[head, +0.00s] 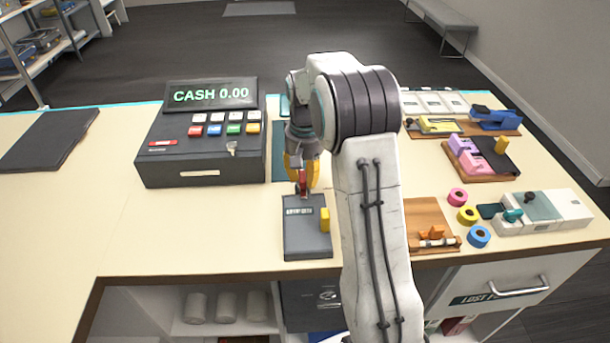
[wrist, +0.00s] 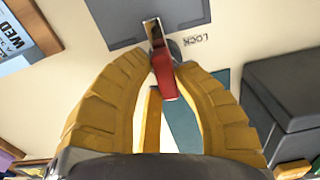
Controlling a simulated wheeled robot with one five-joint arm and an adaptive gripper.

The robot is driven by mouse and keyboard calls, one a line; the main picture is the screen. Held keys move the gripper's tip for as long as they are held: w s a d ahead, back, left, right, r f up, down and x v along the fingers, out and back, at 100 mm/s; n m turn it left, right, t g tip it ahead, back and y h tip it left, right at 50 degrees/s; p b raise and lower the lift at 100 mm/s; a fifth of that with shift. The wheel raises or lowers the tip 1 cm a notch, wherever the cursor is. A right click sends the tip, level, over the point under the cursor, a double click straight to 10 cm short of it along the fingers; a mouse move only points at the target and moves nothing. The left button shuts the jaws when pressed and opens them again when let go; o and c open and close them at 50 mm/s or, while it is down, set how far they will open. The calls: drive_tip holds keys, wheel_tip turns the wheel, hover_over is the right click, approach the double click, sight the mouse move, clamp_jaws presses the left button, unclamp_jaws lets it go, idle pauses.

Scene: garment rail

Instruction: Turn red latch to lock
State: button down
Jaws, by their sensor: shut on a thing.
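The red latch (wrist: 164,78) shows between my yellow fingers in the wrist view, with a metal piece at its far end. In the head view the red latch (head: 303,184) is a small red part at the back edge of a dark grey box (head: 306,235). My gripper (head: 301,168) points down over it and is shut on it; its fingertips also show in the wrist view (wrist: 163,66). The arm hides part of the area to the right in the head view.
A cash register (head: 200,140) reading "CASH 0.00" stands behind and left. A yellow knob (head: 325,220) sits on the grey box. Tape rolls (head: 467,215), a wooden board (head: 428,222) and staplers (head: 495,118) are to the right. The counter's left (head: 60,210) is mostly clear.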

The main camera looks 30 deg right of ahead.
sight(305, 176)
drive_tip(key=shift+f, duration=0.15)
drive_tip(key=c, duration=0.9)
unclamp_jaws()
drive_tip(key=shift+c, duration=0.2)
wheel_tip(305, 176, up, 12)
